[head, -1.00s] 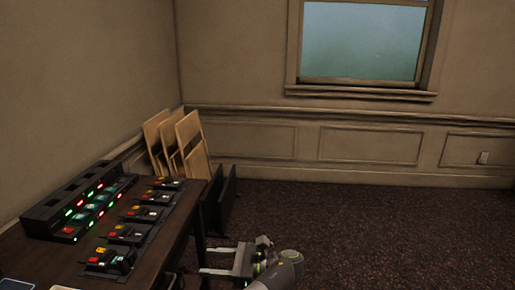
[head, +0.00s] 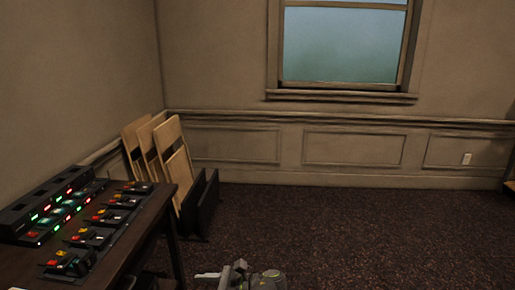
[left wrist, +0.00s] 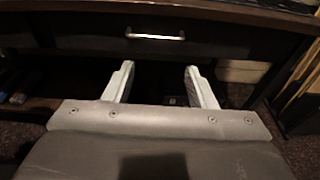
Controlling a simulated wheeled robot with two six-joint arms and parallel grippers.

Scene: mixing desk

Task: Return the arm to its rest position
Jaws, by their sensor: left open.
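My left gripper (head: 212,278) shows at the bottom edge of the head view, to the right of the desk (head: 150,215) and over the dark carpet. It is partly cut off by the frame. In the left wrist view my left gripper (left wrist: 160,84) has its two pale fingers spread apart with nothing between them. The fingers point at the desk front, below a dark drawer (left wrist: 90,42) with a metal handle (left wrist: 155,36). My right gripper is in neither view.
Mixing consoles with lit buttons (head: 60,205) and a row of small switch units (head: 105,215) stand on the desk. Folded wooden chairs (head: 172,160) and dark panels (head: 202,200) lean behind it. Open carpet (head: 370,235) lies to the right.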

